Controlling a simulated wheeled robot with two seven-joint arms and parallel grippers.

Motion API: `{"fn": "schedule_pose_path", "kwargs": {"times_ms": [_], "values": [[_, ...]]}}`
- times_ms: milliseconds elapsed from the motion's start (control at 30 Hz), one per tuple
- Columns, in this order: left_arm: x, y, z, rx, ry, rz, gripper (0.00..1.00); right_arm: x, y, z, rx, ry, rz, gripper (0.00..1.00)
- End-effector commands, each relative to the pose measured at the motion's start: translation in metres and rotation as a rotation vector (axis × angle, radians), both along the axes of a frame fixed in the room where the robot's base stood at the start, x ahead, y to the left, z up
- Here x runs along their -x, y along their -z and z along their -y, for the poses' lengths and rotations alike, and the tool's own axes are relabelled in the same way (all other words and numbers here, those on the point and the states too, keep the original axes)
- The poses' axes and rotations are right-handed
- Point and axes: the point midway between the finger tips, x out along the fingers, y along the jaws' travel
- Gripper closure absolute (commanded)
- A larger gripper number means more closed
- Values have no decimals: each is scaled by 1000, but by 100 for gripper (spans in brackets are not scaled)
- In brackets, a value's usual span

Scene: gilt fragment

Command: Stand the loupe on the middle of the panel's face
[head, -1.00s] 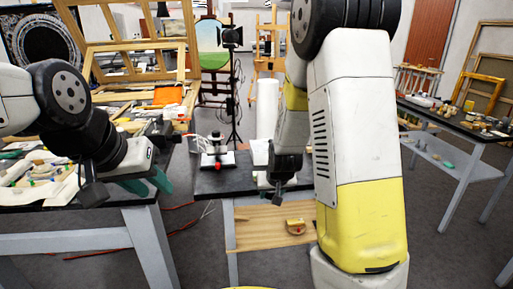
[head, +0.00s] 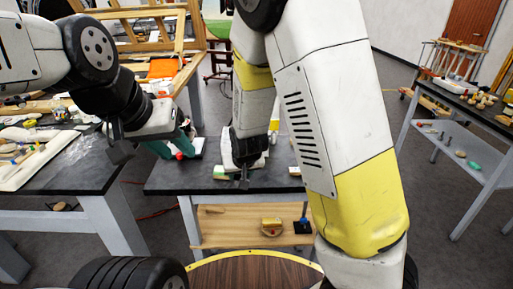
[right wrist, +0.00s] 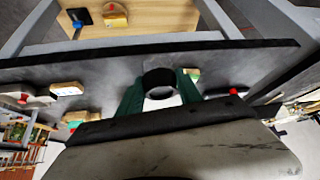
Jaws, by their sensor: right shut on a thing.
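In the right wrist view, the green fingers of my right gripper (right wrist: 160,92) are closed on a short black ring, which looks like the loupe (right wrist: 159,77), above the dark tabletop. In the head view, my right gripper (head: 243,172) hangs over the middle table; the loupe cannot be made out there. My left gripper (head: 174,146) is at the left end of that table, near a red-knobbed white object (head: 196,147). Its finger gap is unclear. I cannot tell for sure which object is the panel.
The dark table (head: 170,180) carries small blocks, including a pale one (right wrist: 67,89). A cluttered table (head: 80,175) stands left, another (head: 490,120) right.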

Motion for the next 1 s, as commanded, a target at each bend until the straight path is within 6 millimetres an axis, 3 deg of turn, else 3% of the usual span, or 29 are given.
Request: {"fn": "schedule_pose_path", "kwargs": {"times_ms": [600,833,1000], "values": [[0,0,0,0,0,0,64,-129,14,48,0,6,0,97],[0,0,0,0,0,0,64,-144,17,53,1,1,-2,97],[0,0,0,0,0,0,64,-143,39,52,2,1,-5,97]]}}
